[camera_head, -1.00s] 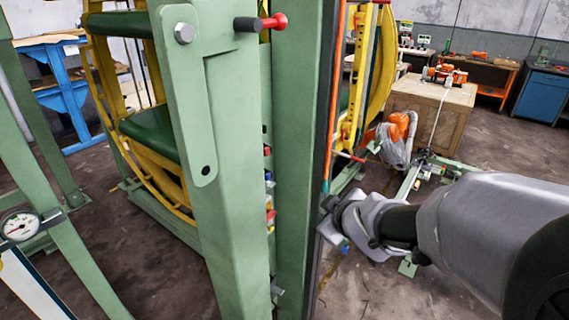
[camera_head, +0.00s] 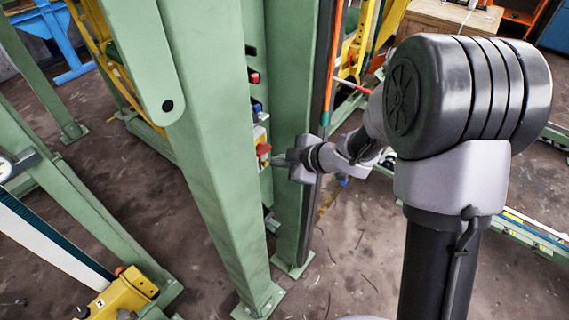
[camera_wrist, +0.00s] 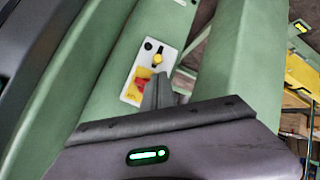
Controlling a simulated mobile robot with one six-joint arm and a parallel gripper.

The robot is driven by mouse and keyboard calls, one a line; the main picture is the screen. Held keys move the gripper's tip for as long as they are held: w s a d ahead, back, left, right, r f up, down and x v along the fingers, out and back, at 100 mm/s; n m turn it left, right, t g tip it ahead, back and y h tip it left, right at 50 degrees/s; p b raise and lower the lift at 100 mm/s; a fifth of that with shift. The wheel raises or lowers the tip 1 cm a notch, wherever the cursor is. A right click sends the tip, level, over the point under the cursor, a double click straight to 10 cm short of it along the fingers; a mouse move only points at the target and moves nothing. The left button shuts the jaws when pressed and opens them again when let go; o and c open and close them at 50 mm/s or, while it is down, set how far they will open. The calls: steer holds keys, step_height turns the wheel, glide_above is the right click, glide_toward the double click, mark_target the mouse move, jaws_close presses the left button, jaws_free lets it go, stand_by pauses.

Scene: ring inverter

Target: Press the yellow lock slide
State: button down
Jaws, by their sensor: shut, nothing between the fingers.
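My gripper (camera_head: 279,160) is shut and empty, its tips pointing left at the controls on the green post. In the wrist view the shut fingers (camera_wrist: 157,92) cover the right edge of a white control plate (camera_wrist: 132,95). A small yellow piece (camera_wrist: 158,59), probably the yellow lock slide, is on the plate just beyond the fingertips. A red switch (camera_wrist: 141,84) on a yellow backing lies just left of the fingers. In the head view the red switch (camera_head: 263,149) is just left of the gripper. Whether the fingers touch anything cannot be told.
Green posts (camera_head: 210,130) stand close on the left of my gripper. Red (camera_head: 254,77) and blue (camera_head: 257,107) buttons sit above the switch. An orange rod (camera_head: 335,60) runs up the post edge. A yellow block (camera_head: 120,295) is at the lower left.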

mark_target(263, 150)
steer(key=shift+b+x, duration=0.6)
steer(key=shift+x, duration=1.75)
